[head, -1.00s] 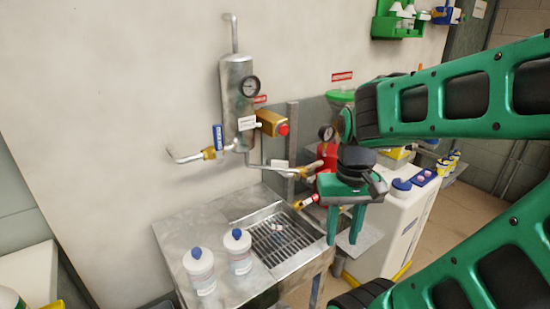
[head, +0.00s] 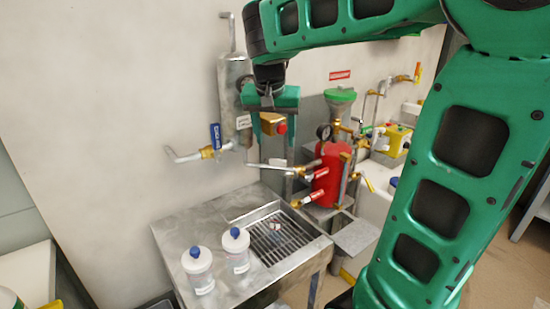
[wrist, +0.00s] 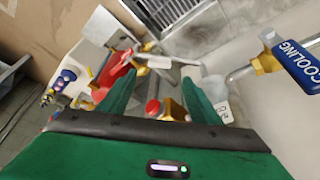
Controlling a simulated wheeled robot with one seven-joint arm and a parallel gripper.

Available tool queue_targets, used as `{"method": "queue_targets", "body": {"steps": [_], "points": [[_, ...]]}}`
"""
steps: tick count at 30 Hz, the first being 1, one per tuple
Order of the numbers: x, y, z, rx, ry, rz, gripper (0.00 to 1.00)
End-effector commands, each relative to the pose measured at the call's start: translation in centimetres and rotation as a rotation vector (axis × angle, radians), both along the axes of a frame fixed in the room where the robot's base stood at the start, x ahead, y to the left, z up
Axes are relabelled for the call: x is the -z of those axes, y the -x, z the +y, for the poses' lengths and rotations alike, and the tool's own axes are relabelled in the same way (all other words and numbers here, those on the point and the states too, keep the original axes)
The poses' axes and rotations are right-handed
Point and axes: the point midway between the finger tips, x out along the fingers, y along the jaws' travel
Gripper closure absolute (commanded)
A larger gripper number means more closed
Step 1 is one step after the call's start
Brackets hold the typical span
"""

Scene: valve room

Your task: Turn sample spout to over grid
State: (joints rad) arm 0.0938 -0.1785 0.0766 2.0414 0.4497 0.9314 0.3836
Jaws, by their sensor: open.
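A grey metal pipe (head: 262,166) runs right from the foot of the grey wall cylinder (head: 233,80) toward the red vessel. It also shows in the wrist view (wrist: 178,61), just beyond my fingertips. It may be the sample spout; I cannot tell for sure. The grid (head: 278,240) is a dark grating in the steel sink at lower centre, and shows at the top of the wrist view (wrist: 168,9). My gripper (head: 270,146) is open and empty, fingers pointing down, in front of the cylinder. It hides part of the cylinder and the orange-brown block.
A COOLING valve with blue handle (head: 215,136) is left of the cylinder. The red vessel (head: 326,180) with brass, red-handled valves stands right. Two white bottles (head: 198,268) (head: 236,249) with blue caps stand on the sink's left side. Space above the grid is clear.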

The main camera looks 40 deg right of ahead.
Motion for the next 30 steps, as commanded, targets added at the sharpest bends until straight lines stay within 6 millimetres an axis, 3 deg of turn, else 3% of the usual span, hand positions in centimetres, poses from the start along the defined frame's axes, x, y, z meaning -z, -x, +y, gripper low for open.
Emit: {"method": "queue_targets", "body": {"steps": [6, 13, 27, 28, 30], "points": [[3.8, -0.9, -1.1, -0.001, 0.0, 0.005, 0.42], [6.8, -1.8, -2.0, -0.001, -0.001, 0.005, 0.42], [8.0, -2.2, -2.3, -0.003, -0.001, 0.002, 0.42], [8.0, -2.2, -2.3, -0.003, -0.001, 0.001, 0.45], [8.0, -2.2, -2.3, -0.003, -0.001, 0.002, 0.61]]}}
